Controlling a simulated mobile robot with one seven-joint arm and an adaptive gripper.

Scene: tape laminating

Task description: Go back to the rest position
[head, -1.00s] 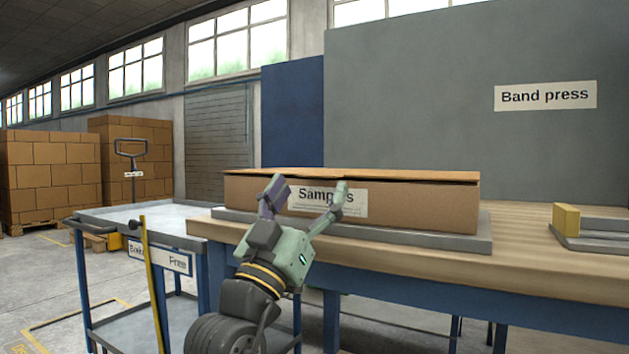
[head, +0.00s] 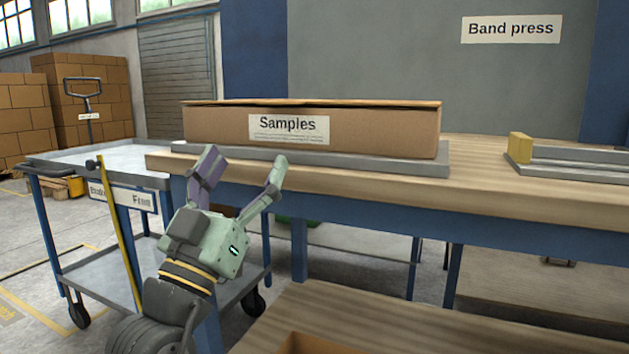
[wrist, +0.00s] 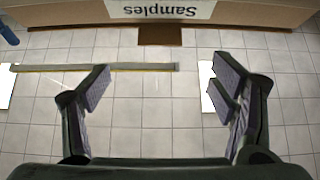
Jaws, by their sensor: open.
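My gripper (head: 241,174) is open and empty in the head view, in front of the workbench's left front edge. Its fingers point up, below and in front of the Samples box. In the wrist view my gripper (wrist: 165,92) shows both fingers spread wide with only tiled floor between them. The Samples box (head: 370,131) is a closed brown carton on a grey plate (head: 408,166) on the workbench. It also shows upside down at the top of the wrist view (wrist: 75,14), apart from the fingers.
The workbench (head: 480,185) spans the middle and right. A grey-topped cart (head: 95,156) with a yellow pole (head: 119,235) stands left, close to my arm. A lower wooden surface (head: 350,318) is at the front. A grey fixture with a yellow block (head: 520,148) sits right. Stacked cartons stand far left.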

